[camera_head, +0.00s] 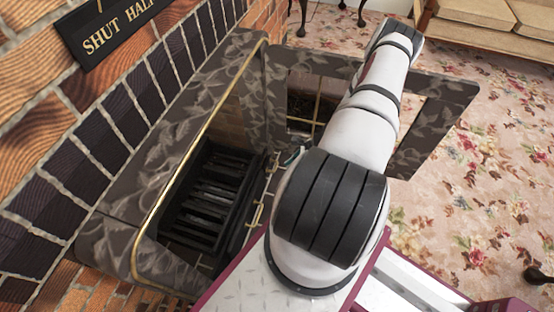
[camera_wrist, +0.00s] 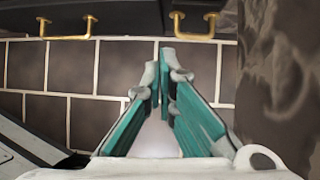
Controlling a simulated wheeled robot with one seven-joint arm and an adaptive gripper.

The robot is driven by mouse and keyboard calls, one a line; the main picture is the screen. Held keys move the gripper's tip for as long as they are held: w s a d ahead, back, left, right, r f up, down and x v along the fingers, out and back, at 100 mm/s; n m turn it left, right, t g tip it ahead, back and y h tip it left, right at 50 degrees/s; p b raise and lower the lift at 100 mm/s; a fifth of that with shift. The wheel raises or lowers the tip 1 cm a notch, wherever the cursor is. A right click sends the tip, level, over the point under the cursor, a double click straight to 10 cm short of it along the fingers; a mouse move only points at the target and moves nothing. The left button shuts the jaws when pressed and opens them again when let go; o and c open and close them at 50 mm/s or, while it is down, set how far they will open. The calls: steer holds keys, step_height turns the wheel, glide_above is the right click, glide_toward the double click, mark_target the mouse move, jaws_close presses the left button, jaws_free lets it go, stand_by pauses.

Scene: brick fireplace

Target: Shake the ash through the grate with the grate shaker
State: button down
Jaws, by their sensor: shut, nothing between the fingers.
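The black fireplace grate (camera_head: 212,195) sits inside the marbled surround in the head view, with its bars running across it. Brass fittings (camera_head: 256,214) show on its near side. In the wrist view, two brass handles, one at left (camera_wrist: 68,37) and one at right (camera_wrist: 195,36), stand on a dark front panel. My gripper (camera_wrist: 165,72) has teal fingers that come together, shut and empty, below and between these handles. It appears apart from both. In the head view my arm hides most of it. I cannot tell which part is the grate shaker.
Dark hearth tiles (camera_wrist: 38,75) lie below the panel in the wrist view, with a brown marbled post (camera_wrist: 280,80) close at right. In the head view, the marbled surround (camera_head: 232,85) encloses the grate, and a brick wall (camera_head: 40,150) rises left. Floral carpet (camera_head: 480,220) is open at right.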

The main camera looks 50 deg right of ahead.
mark_target(268, 164)
steer(key=shift+w+d+r+g+h, duration=1.2)
steer(key=shift+w+d+r+g, duration=0.15)
steer(key=shift+w+r+g, duration=0.25)
steer(key=w+f+b, duration=0.1)
steer(key=f, duration=0.2)
steer(key=w+a+f+b, duration=0.1)
steer(key=w+f+b, duration=0.1)
steer(key=f, duration=0.1)
steer(key=w+a+f+b, duration=0.1)
steer(key=w+f, duration=0.1)
steer(key=f, duration=0.1)
steer(key=shift+f+b, duration=0.3)
steer(key=shift+b, duration=0.05)
steer(key=shift+w+a, duration=0.1)
steer(key=shift+w, duration=0.25)
steer(key=shift+r, duration=0.1)
steer(key=shift+w+a, duration=0.25)
steer(key=shift+w, duration=0.3)
steer(key=shift+w+a, duration=0.2)
steer(key=shift+w, duration=0.3)
